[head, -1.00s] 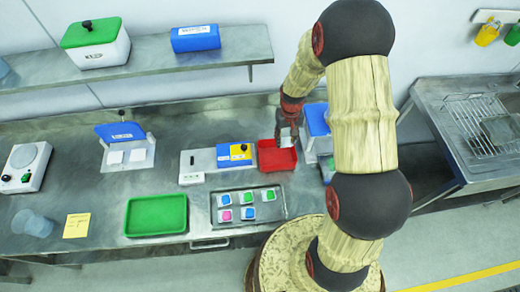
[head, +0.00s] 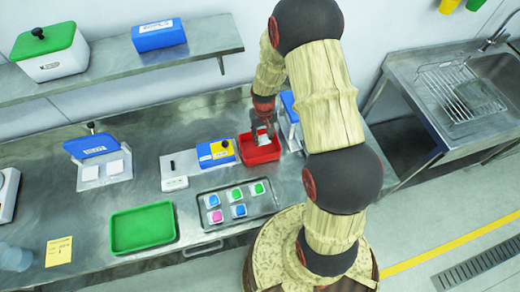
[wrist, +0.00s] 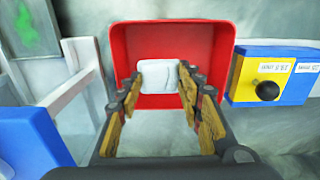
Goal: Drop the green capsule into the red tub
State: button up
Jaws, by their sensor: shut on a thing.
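The red tub (head: 262,157) stands at the back right of the steel bench. My gripper (head: 262,134) points down at it and is shut on a white block-like capsule (wrist: 158,77). In the wrist view the capsule sits between the fingertips, against the tub's red inside (wrist: 180,37). I see only white on it; any green face is hidden. I cannot tell whether it touches the tub's floor. Green-topped capsules (head: 258,189) also sit in the grey tray, beside blue and pink ones.
A blue and yellow box (head: 215,153) with a black knob stands just left of the tub. A blue-topped thing (head: 289,106) stands close on its right. The grey tray (head: 262,208) lies in front, and an empty green tray (head: 142,229) lies front left.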

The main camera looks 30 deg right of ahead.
jog(key=o, duration=0.6)
jog(key=shift+o, duration=0.7)
notch_tip(320, 180, up, 12)
dwell(0.3)
